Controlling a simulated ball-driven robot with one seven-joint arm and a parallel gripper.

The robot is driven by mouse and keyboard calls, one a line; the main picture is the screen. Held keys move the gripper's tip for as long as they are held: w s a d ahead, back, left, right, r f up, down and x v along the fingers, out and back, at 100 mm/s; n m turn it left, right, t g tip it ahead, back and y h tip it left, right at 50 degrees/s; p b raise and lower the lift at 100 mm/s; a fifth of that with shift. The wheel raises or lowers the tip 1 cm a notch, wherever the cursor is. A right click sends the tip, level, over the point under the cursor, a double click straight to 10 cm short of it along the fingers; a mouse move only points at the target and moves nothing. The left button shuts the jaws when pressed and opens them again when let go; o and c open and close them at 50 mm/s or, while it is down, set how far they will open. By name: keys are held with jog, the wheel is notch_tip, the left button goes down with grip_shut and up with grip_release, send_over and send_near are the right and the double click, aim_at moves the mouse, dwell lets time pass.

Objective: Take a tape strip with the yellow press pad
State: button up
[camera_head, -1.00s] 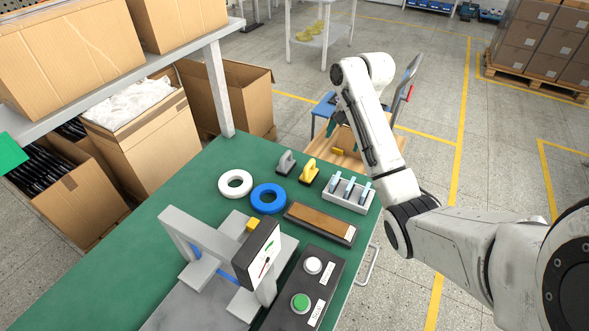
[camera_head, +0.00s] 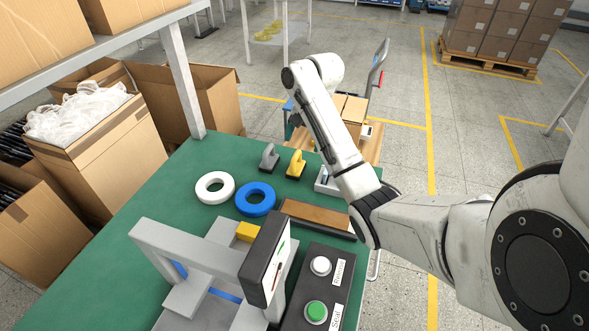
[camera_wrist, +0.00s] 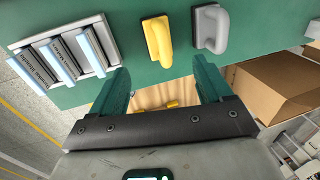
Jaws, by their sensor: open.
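The yellow press pad (camera_head: 296,164) stands on the green bench near its far edge, beside a grey pad (camera_head: 269,157) of the same shape. In the wrist view the yellow pad (camera_wrist: 157,40) lies ahead of my gripper (camera_wrist: 163,76), roughly between the lines of its two teal fingers. The gripper is open and empty, apart from the pad, past the bench edge. In the head view my arm hides most of it. A pale tray (camera_wrist: 111,62) holds several blue-edged pieces; my arm partly covers it in the head view. I cannot tell whether these are tape strips.
White (camera_head: 215,187) and blue (camera_head: 256,199) rings lie on the bench. A brown-topped block (camera_head: 312,214) sits near the tray, with a grey frame machine (camera_head: 190,246) and button box (camera_head: 318,288) in front. A cart with cartons (camera_head: 350,112) stands beyond the bench.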

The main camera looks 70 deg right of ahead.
aim_at(298, 166)
jog(key=f, duration=0.1)
jog(key=f+b, duration=0.1)
jog(key=f, duration=0.1)
jog(key=shift+w+f, duration=0.3)
jog(key=shift+w+a+f, duration=0.1)
jog(key=shift+w+f, duration=0.15)
jog(key=shift+f, duration=1.3)
jog(key=shift+w+a+f, duration=0.1)
jog(key=shift+w+f, duration=0.1)
jog(key=shift+f, duration=1.3)
jog(key=c, duration=1.2)
jog(key=shift+r, duration=0.1)
